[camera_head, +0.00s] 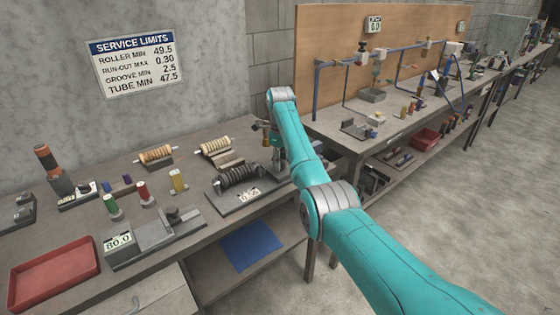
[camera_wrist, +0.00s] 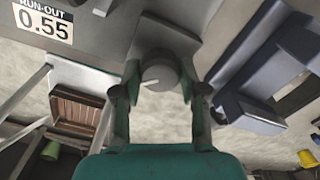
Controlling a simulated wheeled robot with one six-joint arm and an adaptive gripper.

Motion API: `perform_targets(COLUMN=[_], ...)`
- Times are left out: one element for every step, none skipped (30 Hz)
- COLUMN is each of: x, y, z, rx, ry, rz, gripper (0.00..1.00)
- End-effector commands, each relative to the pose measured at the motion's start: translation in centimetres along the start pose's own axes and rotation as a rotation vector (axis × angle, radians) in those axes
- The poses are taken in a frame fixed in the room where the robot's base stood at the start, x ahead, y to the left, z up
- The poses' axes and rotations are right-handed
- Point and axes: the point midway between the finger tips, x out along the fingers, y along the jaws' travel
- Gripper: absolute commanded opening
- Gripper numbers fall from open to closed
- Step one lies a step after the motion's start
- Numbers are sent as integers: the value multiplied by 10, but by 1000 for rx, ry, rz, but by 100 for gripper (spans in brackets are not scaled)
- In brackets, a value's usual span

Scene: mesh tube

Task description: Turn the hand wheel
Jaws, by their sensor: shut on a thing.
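The hand wheel (camera_wrist: 158,72) is a small grey round knob with a pale mark on its face, in the upper middle of the wrist view. My gripper (camera_wrist: 160,90) has one dark finger on each side of it and is shut on it. A run-out fixture (camera_head: 228,200) stands on the bench in the head view, with a dark ribbed roller (camera_head: 238,177) across it. Its label reads 0.55 in the wrist view (camera_wrist: 43,22). In the head view my arm hides the wheel and most of the gripper.
A red tray (camera_head: 55,278), a gauge block marked 80.0 (camera_head: 118,243), thread spools (camera_head: 142,192) and tan rollers (camera_head: 156,155) lie left of the fixture. A blue sheet (camera_head: 250,246) lies below. A second bench (camera_head: 385,140) with blue pipework stands right of my arm.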

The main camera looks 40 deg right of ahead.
Motion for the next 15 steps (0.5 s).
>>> perform_targets(x=[1,1,1,1,1,1,1,1,1,1,1,1,1,1,1], y=[0,0,0,0,0,0,0,0,0,0,0,0,0,0,0], z=[0,0,0,0,0,0,0,0,0,0,0,0,0,0,0], rx=[27,44,67,81,96,112,125,134,147,155,161,169,174,179,183], ry=[0,0,0,0,0,0,0,0,0,0,0,0,0,0,0], rz=[1,1,1,1,1,1,1,1,1,1,1,1,1,1,1], gripper=[7,7,7,7,7,7,7,7,7,7,7,7,7,7,7])
